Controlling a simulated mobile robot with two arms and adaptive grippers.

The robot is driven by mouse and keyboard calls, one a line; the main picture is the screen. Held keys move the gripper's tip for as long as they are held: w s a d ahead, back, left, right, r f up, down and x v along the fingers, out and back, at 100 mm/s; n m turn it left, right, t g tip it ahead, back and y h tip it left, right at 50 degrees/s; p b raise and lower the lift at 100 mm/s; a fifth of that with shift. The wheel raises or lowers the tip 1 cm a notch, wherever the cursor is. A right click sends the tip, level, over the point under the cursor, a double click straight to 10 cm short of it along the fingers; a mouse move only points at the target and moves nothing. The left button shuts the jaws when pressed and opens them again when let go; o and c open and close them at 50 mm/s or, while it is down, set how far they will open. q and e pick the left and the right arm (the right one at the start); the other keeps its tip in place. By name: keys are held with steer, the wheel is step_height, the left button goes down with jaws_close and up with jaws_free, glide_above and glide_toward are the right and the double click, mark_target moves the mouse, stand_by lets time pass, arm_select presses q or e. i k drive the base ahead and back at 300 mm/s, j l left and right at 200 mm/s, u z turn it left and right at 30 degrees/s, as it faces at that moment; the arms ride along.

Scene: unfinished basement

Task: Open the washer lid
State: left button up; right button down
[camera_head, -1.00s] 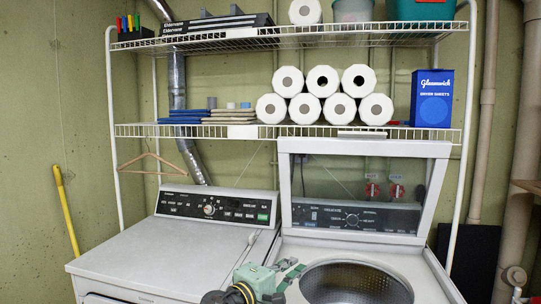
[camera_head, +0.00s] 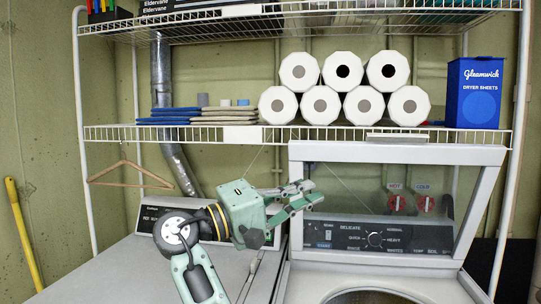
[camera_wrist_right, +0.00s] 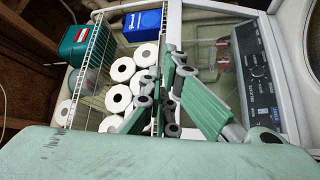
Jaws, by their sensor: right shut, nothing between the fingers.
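The washer lid (camera_head: 400,153) is a white frame with a clear window. It stands raised, upright at the back of the washer, and the control panel (camera_head: 373,238) shows through it. The washer drum opening (camera_head: 370,297) is uncovered at the bottom edge. My right gripper (camera_head: 308,192) is green, shut and empty. Its fingertips are near the lid's left side; I cannot tell whether they touch it. In the right wrist view the fingers (camera_wrist_right: 170,78) come together in front of the lid window, with the panel (camera_wrist_right: 255,75) to the right. My left gripper is out of view.
A wire shelf (camera_head: 225,133) above holds paper rolls (camera_head: 321,104), folded cloths (camera_head: 170,116) and a blue dryer-sheets box (camera_head: 474,92). A wooden hanger (camera_head: 128,166) hangs at the left. The dryer (camera_head: 105,270) stands left of the washer, its top clear.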

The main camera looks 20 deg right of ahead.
mark_target(411, 149)
steer(key=i, duration=1.2)
